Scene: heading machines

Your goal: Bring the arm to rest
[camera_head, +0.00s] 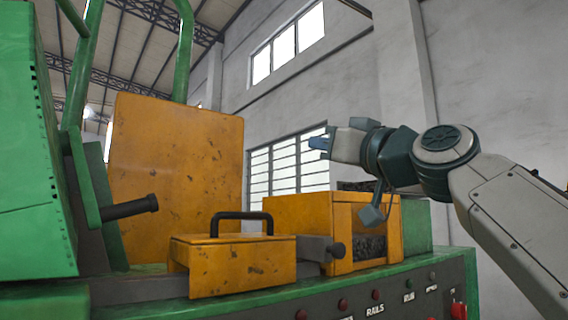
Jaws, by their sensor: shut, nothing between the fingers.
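My arm reaches in from the right edge of the head view, and my gripper (322,143) points left at its end. Its fingers look shut and hold nothing. The gripper hangs in free air, in the picture above the yellow bin (297,216) of the green machine, and touches nothing that I can see. The fingertips are small in the picture and seen from the side.
A yellow box with a black handle (242,215) sits on the machine at centre. A tall yellow panel (175,160) and a green housing (35,150) stand at left. A black lever (130,207) sticks out.

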